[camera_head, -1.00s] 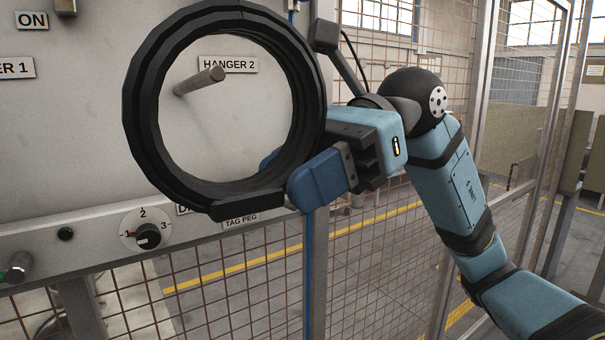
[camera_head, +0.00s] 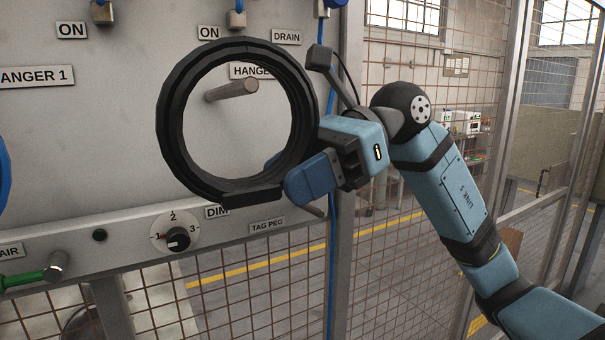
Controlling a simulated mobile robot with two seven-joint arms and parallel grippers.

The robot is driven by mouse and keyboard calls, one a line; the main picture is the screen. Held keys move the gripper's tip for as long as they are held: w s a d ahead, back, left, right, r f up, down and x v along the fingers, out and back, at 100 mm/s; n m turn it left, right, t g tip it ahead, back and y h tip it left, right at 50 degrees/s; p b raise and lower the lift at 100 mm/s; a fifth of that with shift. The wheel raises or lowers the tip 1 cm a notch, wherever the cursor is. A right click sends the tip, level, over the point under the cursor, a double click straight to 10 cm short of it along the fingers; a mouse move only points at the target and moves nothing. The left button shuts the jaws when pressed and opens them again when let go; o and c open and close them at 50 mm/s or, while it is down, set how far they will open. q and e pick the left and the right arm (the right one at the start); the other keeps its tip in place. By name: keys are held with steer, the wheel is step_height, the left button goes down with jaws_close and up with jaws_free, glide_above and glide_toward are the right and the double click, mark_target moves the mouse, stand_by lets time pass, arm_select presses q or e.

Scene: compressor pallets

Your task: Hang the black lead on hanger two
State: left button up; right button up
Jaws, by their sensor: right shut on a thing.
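The black lead (camera_head: 172,128) is a thick coiled ring in the camera_head view, held upright in front of the grey panel. My right gripper (camera_head: 290,178) is shut on the coil's lower right side. Hanger two is a metal peg (camera_head: 232,91) that shows through the ring's opening, in its upper part. The hanger's label (camera_head: 249,71) is partly covered by the coil. I cannot tell whether the peg's tip reaches into the ring or lies behind it. My left gripper is not in view.
A rotary knob (camera_head: 177,238) and the tag peg label (camera_head: 267,225) sit on the ledge below the coil. The hanger 1 label (camera_head: 36,77) is at left, with a blue coil (camera_head: 3,175) at the picture's edge. Wire mesh fencing (camera_head: 270,290) stands below and to the right.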

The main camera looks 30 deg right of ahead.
steer(key=shift+w+p, duration=0.35)
steer(key=shift+w, duration=1)
steer(key=shift+w+f+b, duration=0.6)
steer(key=shift+w+b, duration=0.1)
steer(key=o, duration=1.3)
steer(key=b+v, duration=0.2)
steer(key=v, duration=1.1)
steer(key=shift+d+r, duration=0.15)
steer(key=shift+d, duration=0.15)
